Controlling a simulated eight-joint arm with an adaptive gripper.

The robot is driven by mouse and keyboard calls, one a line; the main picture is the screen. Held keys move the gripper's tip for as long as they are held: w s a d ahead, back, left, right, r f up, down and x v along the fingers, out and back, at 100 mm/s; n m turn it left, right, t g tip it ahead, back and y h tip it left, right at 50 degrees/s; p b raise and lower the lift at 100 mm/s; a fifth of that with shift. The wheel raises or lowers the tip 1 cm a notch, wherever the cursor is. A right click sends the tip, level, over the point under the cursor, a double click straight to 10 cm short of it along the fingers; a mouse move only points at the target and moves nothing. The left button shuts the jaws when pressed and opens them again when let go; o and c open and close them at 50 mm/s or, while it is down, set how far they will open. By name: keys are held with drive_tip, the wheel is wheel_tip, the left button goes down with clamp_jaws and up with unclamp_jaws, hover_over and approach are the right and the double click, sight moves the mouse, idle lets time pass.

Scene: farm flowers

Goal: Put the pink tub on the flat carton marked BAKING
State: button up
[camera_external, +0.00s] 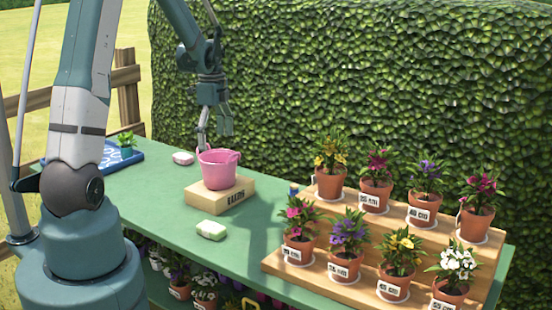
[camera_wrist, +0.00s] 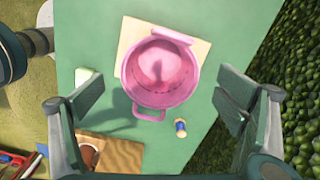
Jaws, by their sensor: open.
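The pink tub (camera_external: 218,169) stands upright on the flat carton marked BAKING (camera_external: 232,197), on the green table. In the wrist view the pink tub (camera_wrist: 160,78) lies between my fingers, with the carton (camera_wrist: 130,32) showing under and beyond it. My gripper (camera_external: 213,138) is just above the tub, pointing down. One finger is close to the tub's rim in the external view; I cannot tell whether it touches. In the wrist view my gripper (camera_wrist: 165,112) has its fingers wide apart, with clear gaps on both sides of the tub.
Potted flowers stand on a stepped wooden rack (camera_external: 340,283) at the right. Pale blocks (camera_external: 211,230) and (camera_external: 183,158) lie beside the carton. A small blue-and-yellow bottle (camera_wrist: 180,127) stands near the rack. A blue tray (camera_external: 122,160) with a plant is at the left. A hedge rises behind.

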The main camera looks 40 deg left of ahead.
drive_tip(key=s+d+r+n+t, duration=0.2)
drive_tip(key=s+d+r+n, duration=0.1)
drive_tip(key=s+d+r, duration=0.4)
drive_tip(key=s+d+r+n+t, duration=0.1)
drive_tip(key=s+d+r+n, duration=0.3)
drive_tip(key=r, duration=0.4)
drive_tip(key=s+d+r+n+t, duration=0.4)
drive_tip(key=s+d+n, duration=0.4)
drive_tip(key=s, duration=0.7)
drive_tip(key=shift+d+r, duration=0.15)
drive_tip(key=shift+d, duration=1.25)
